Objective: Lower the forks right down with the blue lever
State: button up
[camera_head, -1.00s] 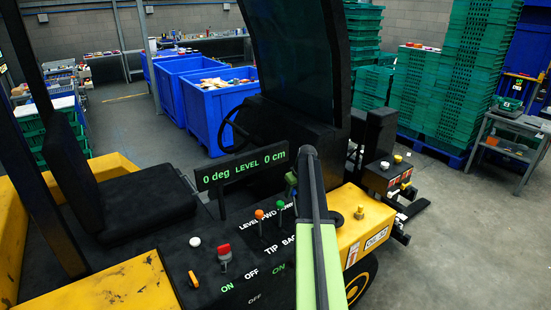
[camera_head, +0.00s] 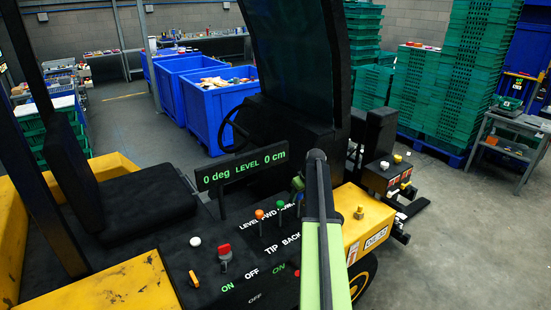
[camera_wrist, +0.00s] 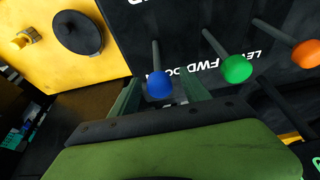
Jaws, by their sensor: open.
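The blue lever (camera_wrist: 160,84) stands on the black console, its round knob close in front of my gripper in the wrist view. My gripper (camera_wrist: 161,92) is open, with one finger on either side of the blue knob. I cannot tell whether either finger touches it. In the head view my gripper (camera_head: 298,184) is partly hidden by my arm, and the blue lever is mostly hidden there. The display (camera_head: 242,167) reads "0 deg LEVEL 0 cm". The forks (camera_head: 414,207) show only in part, low near the floor at the right.
The green lever (camera_wrist: 237,68) stands beside the blue one, with the orange lever (camera_wrist: 306,54) beyond it. A red switch (camera_head: 224,252) and a white button (camera_head: 195,241) are nearer on the console. A yellow panel (camera_wrist: 50,40) with a black cap lies on the other side.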

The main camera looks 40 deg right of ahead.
jog(key=p+v, duration=0.7)
jog(key=v, duration=0.1)
dwell(0.4)
jog(key=p+v, duration=0.7)
jog(key=shift+r+p, duration=0.3)
jog(key=shift+s+f, duration=0.1)
